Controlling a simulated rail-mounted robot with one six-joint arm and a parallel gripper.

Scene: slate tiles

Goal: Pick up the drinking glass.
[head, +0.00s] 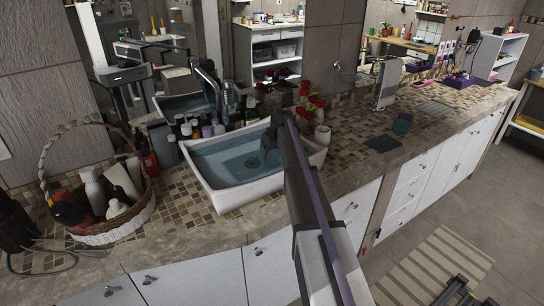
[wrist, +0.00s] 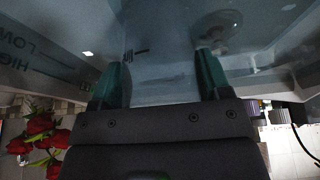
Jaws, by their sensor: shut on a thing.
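My gripper (wrist: 160,82) shows in the wrist view with its two dark teal fingers apart, shut on the drinking glass (wrist: 158,92). The glass is clear and hard to make out; only a faint pale shape shows between the fingers, and I cannot tell its full outline or tilt. In the head view my gripper (head: 268,152) hangs over the right part of the blue-grey sink basin (head: 215,186). The glass cannot be made out there, and my arm hides part of the basin's right side.
A wicker basket (head: 108,226) of bottles stands left of the sink. Several small bottles (head: 206,130) line the sink's back edge. A white vase (head: 322,135) with red flowers (head: 309,98) stands just right of my arm. The tiled counter farther right has open room around a dark mat (head: 383,143).

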